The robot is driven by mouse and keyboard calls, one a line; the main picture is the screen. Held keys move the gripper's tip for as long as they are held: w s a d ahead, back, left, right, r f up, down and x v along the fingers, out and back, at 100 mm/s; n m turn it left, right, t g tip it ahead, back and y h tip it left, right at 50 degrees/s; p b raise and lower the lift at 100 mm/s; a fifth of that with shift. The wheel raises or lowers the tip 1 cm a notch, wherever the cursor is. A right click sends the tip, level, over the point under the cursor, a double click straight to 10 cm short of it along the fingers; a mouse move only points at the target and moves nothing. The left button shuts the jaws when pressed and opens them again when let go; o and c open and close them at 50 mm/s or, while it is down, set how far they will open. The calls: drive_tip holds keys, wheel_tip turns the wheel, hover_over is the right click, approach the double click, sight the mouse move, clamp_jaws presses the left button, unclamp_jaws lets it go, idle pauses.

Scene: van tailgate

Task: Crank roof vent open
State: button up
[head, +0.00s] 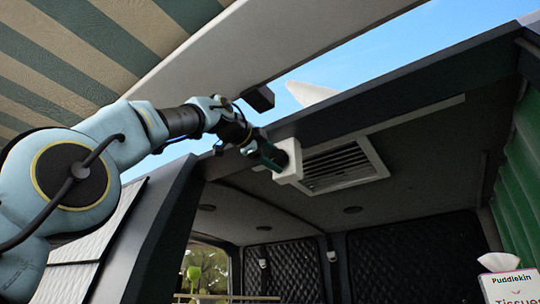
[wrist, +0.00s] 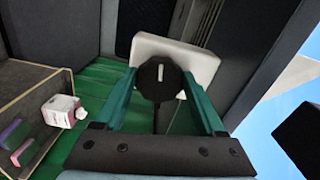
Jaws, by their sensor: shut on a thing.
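The roof vent (head: 340,168) is a white frame with slats and dark gaps, set in the van's ceiling. A white box (head: 290,160) sits at its left end and also shows in the wrist view (wrist: 200,62). On the box is a dark, many-sided knob (wrist: 160,84) with a pale mark that stands upright in the wrist view. My gripper (head: 270,156) has its two green fingers on either side of the knob and is shut on it. In the head view the gripper hides the knob.
A dark roof edge (head: 400,92) runs just above the vent, and a striped awning (head: 70,50) hangs at upper left. A tissue box (head: 512,285) stands at lower right.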

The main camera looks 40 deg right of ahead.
drive_tip(key=shift+a+r, duration=0.1)
drive_tip(key=shift+r, duration=0.05)
drive_tip(key=o, duration=1.1)
drive_tip(key=shift+a, duration=0.1)
drive_tip(key=shift+c, duration=0.2)
drive_tip(key=shift+o, duration=1.3)
drive_tip(key=shift+a+b, duration=0.25)
drive_tip(key=shift+b, duration=0.1)
drive_tip(key=b+v, duration=0.4)
drive_tip(key=v, duration=0.6)
drive_tip(key=shift+s+a+b, duration=0.15)
drive_tip(key=shift+a+b, duration=0.05)
drive_tip(key=shift+b, duration=0.15)
